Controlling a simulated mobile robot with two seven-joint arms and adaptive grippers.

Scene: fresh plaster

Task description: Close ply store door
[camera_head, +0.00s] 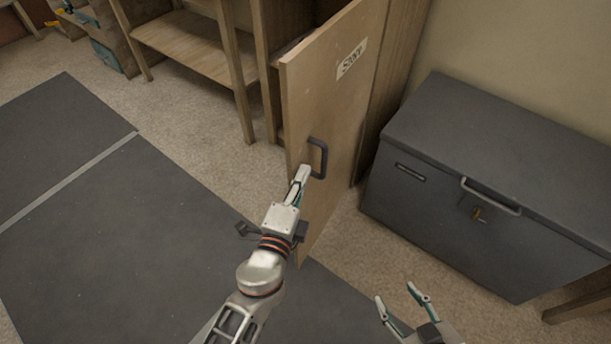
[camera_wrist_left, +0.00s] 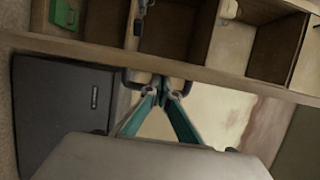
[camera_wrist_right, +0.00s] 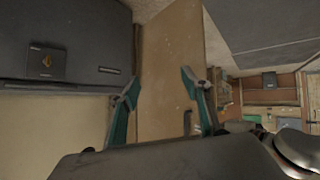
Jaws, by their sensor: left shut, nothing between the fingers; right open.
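The ply store door (camera_head: 335,120) stands open, swung out from its cupboard, with a label reading "Store" near its top. It carries a dark bar handle (camera_head: 319,158). My left gripper (camera_head: 302,173) is shut and empty, with its tips at the handle's lower part; I cannot tell whether they touch it. In the left wrist view the shut fingertips (camera_wrist_left: 163,88) overlap the handle, hiding its middle. My right gripper (camera_head: 396,292) is open and empty, low in front of the grey chest. The door (camera_wrist_right: 170,60) also shows beyond its open fingers in the right wrist view.
A dark grey chest (camera_head: 480,170) with a latch stands right of the door, against the wall. A wooden shelf unit (camera_head: 190,45) stands left of the cupboard. Dark mats (camera_head: 120,230) cover the floor at left. Carpet left of the door is clear.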

